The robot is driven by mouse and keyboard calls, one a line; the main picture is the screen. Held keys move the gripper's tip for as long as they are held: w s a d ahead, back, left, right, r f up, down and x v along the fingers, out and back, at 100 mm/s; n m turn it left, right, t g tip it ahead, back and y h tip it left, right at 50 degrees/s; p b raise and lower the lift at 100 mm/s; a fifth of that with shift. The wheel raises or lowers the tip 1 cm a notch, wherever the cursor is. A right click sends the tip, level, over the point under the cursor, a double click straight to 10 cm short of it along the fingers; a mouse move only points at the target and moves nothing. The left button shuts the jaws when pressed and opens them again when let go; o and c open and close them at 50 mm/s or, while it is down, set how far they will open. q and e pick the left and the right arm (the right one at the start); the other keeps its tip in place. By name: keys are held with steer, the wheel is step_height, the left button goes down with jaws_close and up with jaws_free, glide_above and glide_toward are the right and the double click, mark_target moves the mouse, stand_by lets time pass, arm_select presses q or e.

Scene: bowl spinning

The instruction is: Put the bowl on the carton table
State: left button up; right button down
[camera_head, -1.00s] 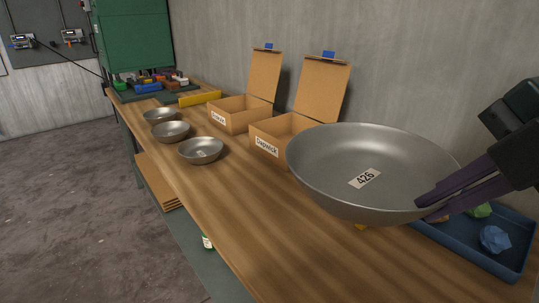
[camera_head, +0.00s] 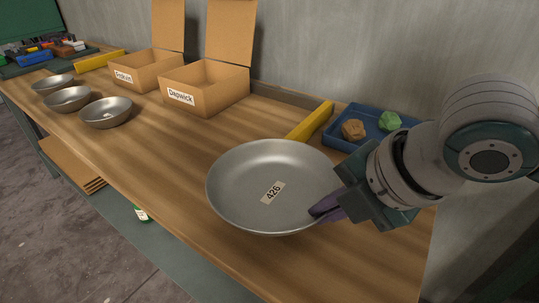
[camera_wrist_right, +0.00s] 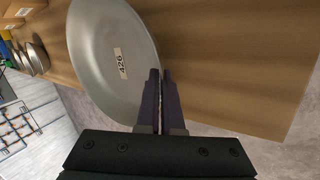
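A wide grey metal bowl (camera_head: 255,180) with a "426" label is over the wooden table (camera_head: 165,165) that bears the cartons. My right gripper (camera_head: 322,208) is shut on the bowl's right-hand rim. In the right wrist view the bowl (camera_wrist_right: 95,50) lies left of the narrow finger gap of the gripper (camera_wrist_right: 161,75), its rim at the fingers. The bowl looks level and low over the wood; I cannot tell whether it touches. My left gripper is not in view.
Open cartons, one labelled "Dapwick" (camera_head: 205,85) and another (camera_head: 145,68), stand at the back. Three smaller bowls, the nearest (camera_head: 107,112), sit at left. A yellow bar (camera_head: 311,120) and a blue tray (camera_head: 340,140) with coloured lumps lie behind the bowl. Wood left of the bowl is clear.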

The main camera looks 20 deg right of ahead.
step_height(320, 180, down, 3)
steer(key=shift+f+b, duration=0.15)
steer(key=shift+b, duration=0.2)
steer(key=c, duration=1.1)
jaws_free()
steer(key=shift+o, duration=0.2)
steer(key=p+v, duration=0.4)
steer(key=v, duration=0.8)
steer(key=s+a+m, duration=0.4)
steer(key=a+m, duration=0.1)
steer(key=m, duration=0.4)
steer(key=s+d+f+m+g+h, duration=0.2)
steer(key=s+d+m, duration=0.2)
steer(key=s+m, duration=0.4)
steer(key=m, duration=0.4)
steer(key=shift+d+f, duration=0.15)
steer(key=shift+f, duration=0.25)
